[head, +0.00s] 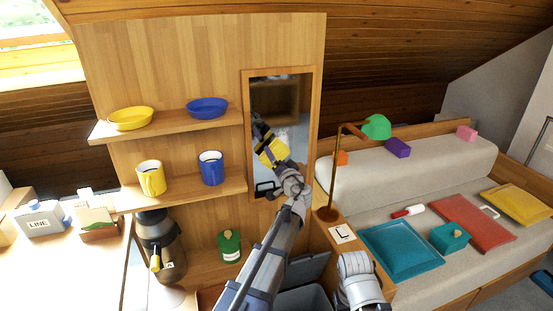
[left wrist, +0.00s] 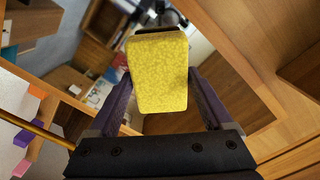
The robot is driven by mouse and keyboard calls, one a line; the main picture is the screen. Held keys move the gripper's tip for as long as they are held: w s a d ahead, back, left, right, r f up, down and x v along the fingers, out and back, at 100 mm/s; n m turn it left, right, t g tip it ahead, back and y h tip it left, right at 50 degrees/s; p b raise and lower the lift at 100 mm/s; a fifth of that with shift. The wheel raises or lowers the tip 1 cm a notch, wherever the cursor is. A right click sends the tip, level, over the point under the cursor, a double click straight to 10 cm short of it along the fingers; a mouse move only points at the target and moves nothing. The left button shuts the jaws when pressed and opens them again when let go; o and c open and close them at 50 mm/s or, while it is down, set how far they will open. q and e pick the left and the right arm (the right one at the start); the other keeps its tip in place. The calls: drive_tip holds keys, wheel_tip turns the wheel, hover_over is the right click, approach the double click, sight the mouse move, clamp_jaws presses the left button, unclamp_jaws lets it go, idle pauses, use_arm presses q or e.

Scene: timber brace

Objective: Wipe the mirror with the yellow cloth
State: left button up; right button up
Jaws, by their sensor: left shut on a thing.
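The mirror (head: 297,98) is a tall panel in a wooden frame, set upright in the wooden wall right of the shelves. My left gripper (head: 277,158) is in front of its lower half, shut on the yellow cloth (head: 272,150). In the left wrist view the cloth (left wrist: 160,72) is a thick yellow block between the two fingers. A dark shape above the cloth in the glass looks like the gripper's reflection. I cannot tell whether the cloth touches the glass. My right gripper's fingers do not show; only a grey arm part shows at the bottom.
A lamp with a green shade (head: 376,127) stands close right of the mirror. Shelves at left hold a yellow mug (head: 151,178), a blue mug (head: 211,168), a yellow bowl (head: 130,118) and a blue bowl (head: 207,107). A sofa (head: 400,181) with cushions is at right.

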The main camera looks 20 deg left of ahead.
sight(289, 153)
use_arm(q)
drive_tip(key=shift+x, duration=0.85)
idle(1.4)
idle(0.3)
drive_tip(key=shift+w+d, duration=0.75)
drive_tip(key=shift+d, duration=0.25)
drive_tip(key=shift+s+d, duration=0.1)
drive_tip(key=shift+s, duration=0.05)
drive_tip(key=shift+d, duration=0.15)
drive_tip(key=shift+w+d, duration=0.75)
drive_tip(key=shift+d, duration=0.1)
drive_tip(key=shift+w+d, duration=0.75)
drive_tip(key=shift+d, duration=0.25)
